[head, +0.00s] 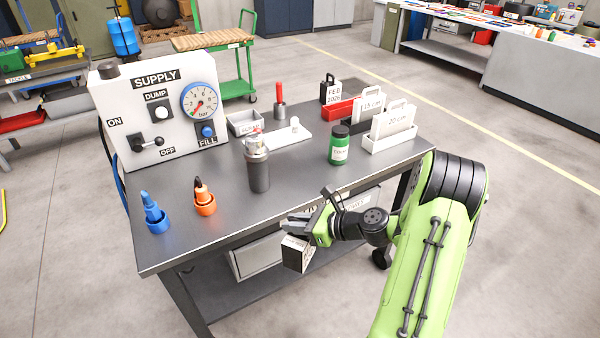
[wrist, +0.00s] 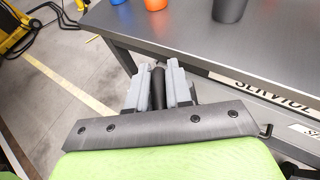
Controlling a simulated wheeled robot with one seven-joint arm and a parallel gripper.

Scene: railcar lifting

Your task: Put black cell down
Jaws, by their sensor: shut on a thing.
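My gripper (head: 303,222) is shut on the black cell (head: 296,254), a small dark block with a pale, lettered face. It hangs below the fingers, in front of the workbench's front edge and apart from the bench top. In the wrist view, a dark bar shows between the two grey fingers of my gripper (wrist: 158,88); the block's body is hidden there. The lettering is too small to read.
Upright plates and a FEB 2026 block (head: 330,91) stand behind. The front right top is clear.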

